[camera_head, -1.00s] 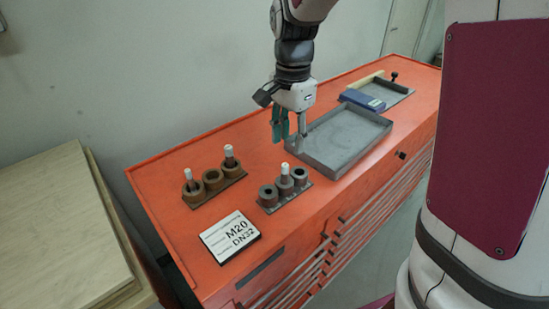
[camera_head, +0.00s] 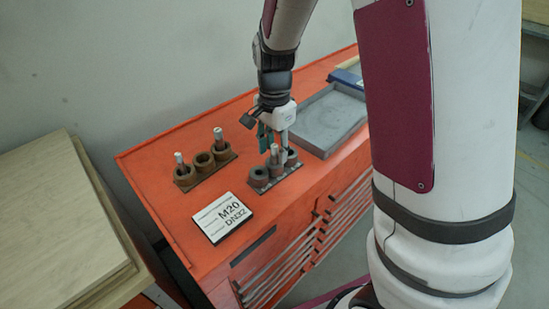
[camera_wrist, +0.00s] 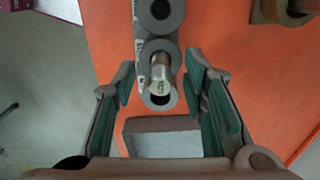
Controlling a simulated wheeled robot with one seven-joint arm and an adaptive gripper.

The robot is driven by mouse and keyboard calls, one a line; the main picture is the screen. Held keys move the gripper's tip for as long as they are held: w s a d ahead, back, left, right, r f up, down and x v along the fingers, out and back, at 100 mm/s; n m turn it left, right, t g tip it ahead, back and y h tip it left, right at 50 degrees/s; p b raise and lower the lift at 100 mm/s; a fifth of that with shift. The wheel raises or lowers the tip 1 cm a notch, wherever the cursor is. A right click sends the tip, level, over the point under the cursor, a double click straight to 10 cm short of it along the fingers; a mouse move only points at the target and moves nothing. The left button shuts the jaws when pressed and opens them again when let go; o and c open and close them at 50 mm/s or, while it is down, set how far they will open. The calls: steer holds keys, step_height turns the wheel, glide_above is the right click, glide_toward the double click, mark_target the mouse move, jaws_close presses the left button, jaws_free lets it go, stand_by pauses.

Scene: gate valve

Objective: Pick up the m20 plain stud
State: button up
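A pale-topped stud (camera_head: 274,152) stands in the middle cup of a grey three-cup rack (camera_head: 258,175). The wrist view shows this stud (camera_wrist: 159,72) from above, with small dark marks on its end that I cannot read surely. My gripper (camera_head: 275,143) is over the grey rack, fingers pointing down. In the wrist view my gripper (camera_wrist: 160,82) is open, with green-padded fingers on either side of the stud and clear gaps to both. Two more pale-topped studs, left (camera_head: 180,159) and right (camera_head: 218,137), stand in a brown three-cup rack (camera_head: 186,184).
The racks stand on an orange drawer cabinet (camera_head: 165,150). A sign (camera_head: 222,217) reading M20 DN32 lies in front of the racks. A grey tray (camera_head: 330,118) is just right of my gripper. A wooden board (camera_head: 60,225) is at the left.

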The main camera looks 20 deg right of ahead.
jaws_close()
steer(key=shift+r, duration=0.15)
